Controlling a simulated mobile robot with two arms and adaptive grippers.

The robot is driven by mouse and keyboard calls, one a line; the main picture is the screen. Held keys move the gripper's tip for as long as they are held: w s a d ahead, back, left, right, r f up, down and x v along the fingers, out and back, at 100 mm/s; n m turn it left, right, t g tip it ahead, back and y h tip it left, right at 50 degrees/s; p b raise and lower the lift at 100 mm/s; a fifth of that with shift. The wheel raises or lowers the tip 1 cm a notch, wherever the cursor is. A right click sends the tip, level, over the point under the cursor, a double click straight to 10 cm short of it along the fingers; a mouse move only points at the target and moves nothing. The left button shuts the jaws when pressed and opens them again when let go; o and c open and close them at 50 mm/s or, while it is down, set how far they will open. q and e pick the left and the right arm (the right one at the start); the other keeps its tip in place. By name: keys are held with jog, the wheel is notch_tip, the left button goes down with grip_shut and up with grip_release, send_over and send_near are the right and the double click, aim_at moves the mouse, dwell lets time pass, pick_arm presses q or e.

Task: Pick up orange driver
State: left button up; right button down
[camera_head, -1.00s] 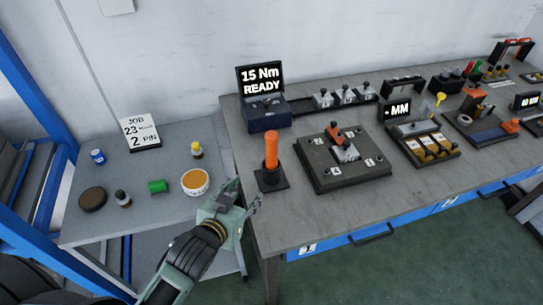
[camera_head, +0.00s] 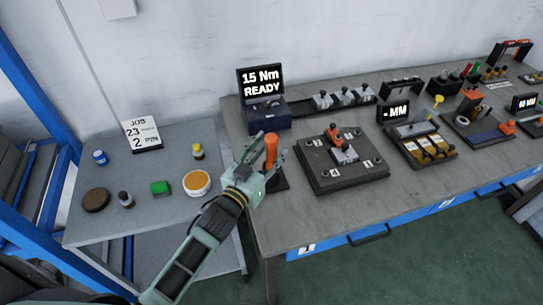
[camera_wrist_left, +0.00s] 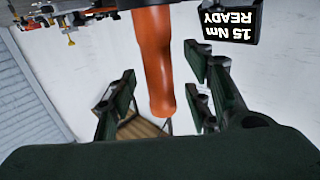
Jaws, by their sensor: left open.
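The orange driver (camera_head: 272,150) stands upright in its dark square holder (camera_head: 281,184) at the left end of the workbench. My left gripper (camera_head: 262,158) is at the driver's handle, with its fingers open to either side of it. In the left wrist view the orange handle (camera_wrist_left: 155,65) reaches in between the open fingers (camera_wrist_left: 160,100). I cannot tell whether any finger touches it. The lower part of the driver is hidden in the holder. My right gripper is not in view.
A torque display (camera_head: 262,95) reading "15 Nm READY" stands just behind the driver. A dark fixture plate (camera_head: 325,178) with a clamped part lies to its right.

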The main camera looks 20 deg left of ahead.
pick_arm(q)
jog(key=shift+w+d, duration=0.15)
jog(key=shift+w, duration=0.55)
jog(key=shift+s, duration=0.1)
jog(key=shift+c, duration=0.5)
grip_shut()
